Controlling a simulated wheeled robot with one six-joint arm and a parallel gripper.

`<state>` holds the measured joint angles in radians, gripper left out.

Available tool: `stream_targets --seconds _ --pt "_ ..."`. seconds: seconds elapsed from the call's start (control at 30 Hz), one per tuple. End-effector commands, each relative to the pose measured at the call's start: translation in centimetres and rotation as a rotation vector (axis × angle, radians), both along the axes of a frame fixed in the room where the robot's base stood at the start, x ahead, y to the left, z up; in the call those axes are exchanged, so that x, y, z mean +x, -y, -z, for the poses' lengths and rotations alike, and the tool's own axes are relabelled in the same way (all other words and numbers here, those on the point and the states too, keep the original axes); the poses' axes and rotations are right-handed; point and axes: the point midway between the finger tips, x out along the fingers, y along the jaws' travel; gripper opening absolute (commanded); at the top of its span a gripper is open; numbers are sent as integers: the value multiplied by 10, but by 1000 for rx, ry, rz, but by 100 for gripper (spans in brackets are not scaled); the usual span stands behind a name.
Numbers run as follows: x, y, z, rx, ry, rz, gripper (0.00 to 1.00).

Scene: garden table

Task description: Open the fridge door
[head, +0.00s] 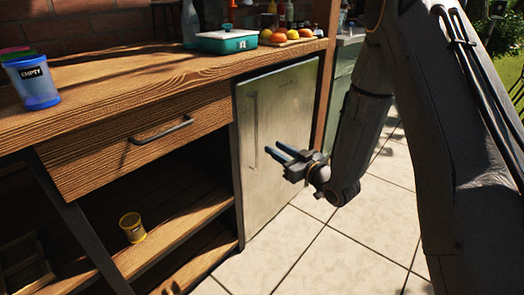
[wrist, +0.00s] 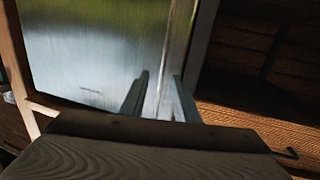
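The fridge door (head: 292,120) is a pale metal panel under the counter, and it looks closed. Its upright handle strip (head: 254,130) runs along the door's left side in the head view. My gripper (head: 274,150) is in front of the door, just right of the strip in that view, with its two fingers apart and nothing held. The wrist view is turned over and shows the door (wrist: 95,50) on the left. There my gripper (wrist: 160,98) has a bright upright strip between its fingers. I cannot tell whether the fingers reach around it or stop short.
A wooden drawer (head: 140,138) with a dark handle and open shelves with a yellow cup (head: 132,227) are left of the fridge. The counter above holds a blue bin (head: 34,84), a teal box (head: 226,41) and fruit. The tiled floor (head: 330,250) before the fridge is clear.

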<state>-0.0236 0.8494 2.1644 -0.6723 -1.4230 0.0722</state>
Motion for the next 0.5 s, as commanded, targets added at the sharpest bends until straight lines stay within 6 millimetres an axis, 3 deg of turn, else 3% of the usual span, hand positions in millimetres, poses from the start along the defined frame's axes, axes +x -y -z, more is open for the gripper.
stream_targets --seconds 0.17,0.5 --pt "3 -9 3 37 34 -26 28" --pt "40 -41 2 37 33 -26 28"
